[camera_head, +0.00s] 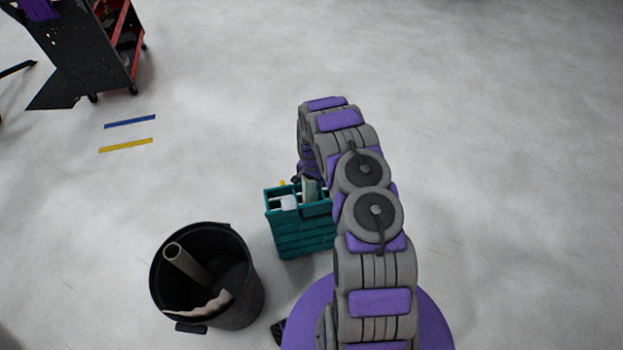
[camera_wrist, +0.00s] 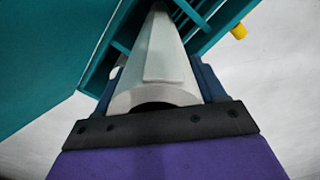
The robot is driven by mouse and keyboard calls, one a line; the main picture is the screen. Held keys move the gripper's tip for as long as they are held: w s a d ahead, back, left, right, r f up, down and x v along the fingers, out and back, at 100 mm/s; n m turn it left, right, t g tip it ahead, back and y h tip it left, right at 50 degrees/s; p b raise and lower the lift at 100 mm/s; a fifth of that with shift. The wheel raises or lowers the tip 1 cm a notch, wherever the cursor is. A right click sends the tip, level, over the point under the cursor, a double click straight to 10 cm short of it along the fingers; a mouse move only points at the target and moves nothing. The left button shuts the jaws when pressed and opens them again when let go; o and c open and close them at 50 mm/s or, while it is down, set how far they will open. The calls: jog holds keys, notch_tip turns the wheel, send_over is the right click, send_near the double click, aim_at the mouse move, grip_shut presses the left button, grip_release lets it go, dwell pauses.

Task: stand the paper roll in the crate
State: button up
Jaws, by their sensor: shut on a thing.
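The teal crate (camera_head: 303,240) stands on the floor left of my arm, with dividers in its open top. The pale paper roll (camera_wrist: 163,62) runs away from my gripper (camera_wrist: 160,88) in the wrist view, between its dark blue fingers. My gripper is shut on the roll. The roll's far end reaches in among the teal walls of the crate (camera_wrist: 50,65); whether it touches the bottom is hidden. In the head view a pale roll (camera_head: 310,189) shows upright at the crate's top, and my gripper is mostly hidden behind my arm.
A black bin (camera_head: 250,300) with a grey tube (camera_head: 187,262) and pale crumpled material stands left of the crate. Blue (camera_head: 130,122) and yellow (camera_head: 126,145) tape strips lie on the floor. A red and black cart (camera_head: 125,45) stands at the far left. The right floor is clear.

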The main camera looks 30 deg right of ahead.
notch_tip(320, 180, down, 7)
jog(key=shift+a+f+b, duration=0.15)
jog(key=shift+f+b, duration=0.05)
jog(key=shift+b, duration=0.85)
jog(key=o, duration=1.7)
jog(key=shift+r, duration=0.1)
notch_tip(320, 180, up, 17)
jog(key=p, duration=0.4)
